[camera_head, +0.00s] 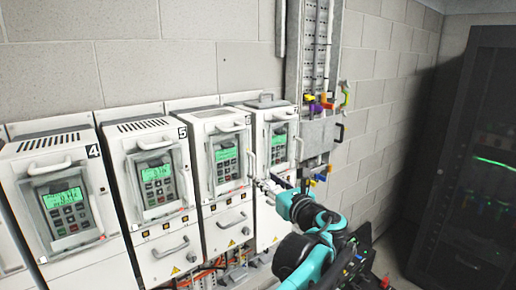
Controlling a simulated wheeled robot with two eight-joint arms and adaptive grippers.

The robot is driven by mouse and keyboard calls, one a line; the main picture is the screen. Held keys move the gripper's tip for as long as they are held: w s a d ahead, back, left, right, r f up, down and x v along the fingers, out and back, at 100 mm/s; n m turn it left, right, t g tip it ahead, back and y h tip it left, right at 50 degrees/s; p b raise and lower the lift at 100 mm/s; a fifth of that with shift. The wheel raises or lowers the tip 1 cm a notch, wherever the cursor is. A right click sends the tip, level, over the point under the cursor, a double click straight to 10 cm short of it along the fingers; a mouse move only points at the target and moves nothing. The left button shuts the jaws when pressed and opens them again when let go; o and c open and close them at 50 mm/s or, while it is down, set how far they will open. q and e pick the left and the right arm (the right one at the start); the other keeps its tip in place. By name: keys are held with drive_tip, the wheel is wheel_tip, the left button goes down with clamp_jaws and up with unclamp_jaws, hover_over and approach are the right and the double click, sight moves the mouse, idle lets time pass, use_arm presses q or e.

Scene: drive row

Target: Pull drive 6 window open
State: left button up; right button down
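Drive 6 (227,213) is the third white cabinet from the left, just right of the one marked 5; its own number is too small to read surely. Its window (227,160) frames a green-lit keypad, with a light handle (231,128) along the top. A thin upright bar (251,164) stands at the cabinet's right edge.
Drives 4 (67,205) and 5 (152,195) stand left, another drive (273,150) right. A wall panel (318,135) with coloured parts and a dark rack (470,160) are farther right. Cables run under the drives.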

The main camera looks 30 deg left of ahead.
sight(233, 165)
use_arm(q)
drive_tip(key=p+x, duration=0.1)
drive_tip(key=x, duration=0.6)
drive_tip(key=shift+w+a+r, duration=0.3)
drive_tip(key=shift+r, duration=0.15)
clamp_jaws()
